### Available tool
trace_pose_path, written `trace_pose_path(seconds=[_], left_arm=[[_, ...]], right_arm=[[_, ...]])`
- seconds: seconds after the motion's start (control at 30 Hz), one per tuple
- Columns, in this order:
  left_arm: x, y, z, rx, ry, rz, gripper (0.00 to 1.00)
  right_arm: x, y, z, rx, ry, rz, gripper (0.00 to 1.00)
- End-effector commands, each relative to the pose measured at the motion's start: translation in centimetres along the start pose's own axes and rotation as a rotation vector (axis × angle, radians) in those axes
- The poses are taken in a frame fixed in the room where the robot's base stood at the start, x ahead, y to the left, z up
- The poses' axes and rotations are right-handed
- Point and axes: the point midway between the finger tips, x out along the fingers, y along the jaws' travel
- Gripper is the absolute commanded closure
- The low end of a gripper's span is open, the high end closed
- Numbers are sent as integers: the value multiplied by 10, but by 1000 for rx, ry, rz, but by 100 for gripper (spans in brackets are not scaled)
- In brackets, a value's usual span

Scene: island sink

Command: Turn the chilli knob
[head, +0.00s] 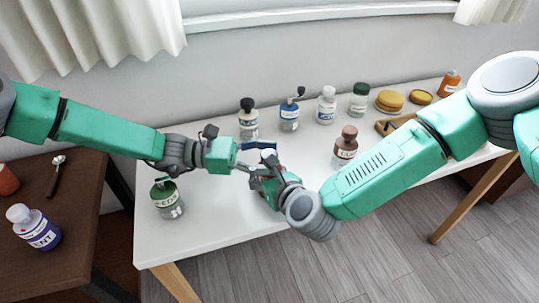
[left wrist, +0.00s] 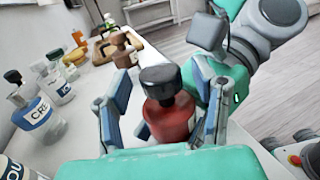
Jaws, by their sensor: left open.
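In the left wrist view a red bottle (left wrist: 168,122) with a black knob (left wrist: 160,80) on top stands upright between my left gripper's fingers. I take it for the chilli one; no label on it is readable. My left gripper (left wrist: 162,108) is open, one finger on each side of the bottle, near the knob. In the head view my left gripper (head: 256,158) reaches in from the left and hides most of the bottle. My right gripper (head: 268,185) is close beside the bottle, low on its right side. Whether its fingers grip the bottle is hidden.
A brown bottle (head: 346,145) stands to the right on the white table (head: 215,235). Black-capped (head: 248,120), blue (head: 289,117), white (head: 326,106) and green-capped (head: 359,100) bottles line the back. The front left of the table is clear.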

Motion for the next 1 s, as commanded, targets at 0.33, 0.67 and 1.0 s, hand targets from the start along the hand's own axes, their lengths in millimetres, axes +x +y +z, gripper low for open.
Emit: trace_pose_path(seconds=[0.33, 0.67, 1.0], left_arm=[[5, 0, 0, 0, -1, 1, 47], [4, 1, 0, 1, 0, 2, 100], [5, 3, 1, 6, -3, -69, 100]], right_arm=[[0, 0, 1, 0, -1, 0, 93], [0, 0, 0, 0, -1, 1, 93], [0, 1, 0, 1, 0, 2, 93]])
